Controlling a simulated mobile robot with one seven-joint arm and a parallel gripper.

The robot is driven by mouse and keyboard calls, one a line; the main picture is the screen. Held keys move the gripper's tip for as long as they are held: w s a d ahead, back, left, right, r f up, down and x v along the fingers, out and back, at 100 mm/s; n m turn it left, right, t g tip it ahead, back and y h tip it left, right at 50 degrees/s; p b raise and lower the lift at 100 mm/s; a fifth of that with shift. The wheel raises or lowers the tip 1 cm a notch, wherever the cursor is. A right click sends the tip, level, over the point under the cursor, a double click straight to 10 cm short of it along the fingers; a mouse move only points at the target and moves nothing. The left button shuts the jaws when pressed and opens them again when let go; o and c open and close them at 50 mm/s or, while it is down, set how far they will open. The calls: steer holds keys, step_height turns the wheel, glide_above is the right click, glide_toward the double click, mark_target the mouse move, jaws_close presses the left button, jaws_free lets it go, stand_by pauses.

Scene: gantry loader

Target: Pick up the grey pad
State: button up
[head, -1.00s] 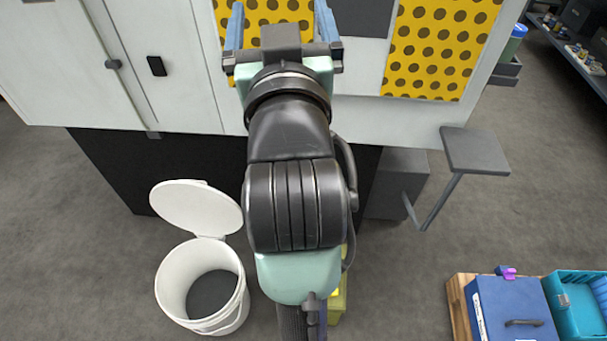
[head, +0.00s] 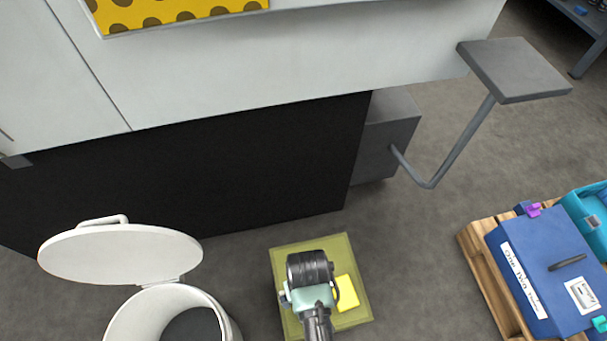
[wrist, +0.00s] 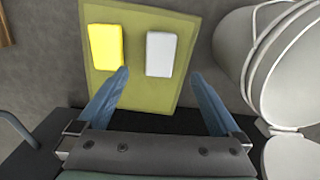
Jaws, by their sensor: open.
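The grey pad (wrist: 160,54), a pale, nearly white block with rounded corners, lies flat on an olive-green mat (wrist: 140,97) on the floor. In the wrist view it lies just beyond the fingertips, within the gap between them. In the head view the arm hides it. A yellow pad (wrist: 106,46) lies beside it on the same mat and also shows in the head view (head: 347,293). My gripper (wrist: 161,74) has its two blue fingers wide apart with nothing between them. In the head view the arm hides the fingers.
A white lidded bucket (head: 121,317) stands open left of the mat (head: 355,312). A large white machine with a black base (head: 200,180) stands behind. A grey plate on a bent post (head: 515,69) juts out at right. A blue case (head: 545,270) sits on a pallet.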

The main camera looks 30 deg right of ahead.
steer(key=f+b, duration=0.6)
steer(key=f, duration=0.5)
steer(key=shift+w, duration=0.2)
steer(key=shift+r, duration=0.1)
steer(key=c, duration=1.4)
steer(key=shift+o, duration=0.2)
steer(key=shift+r, duration=0.1)
step_height(320, 180, up, 10)
steer(key=p, duration=0.5)
steer(key=shift+p, duration=0.35)
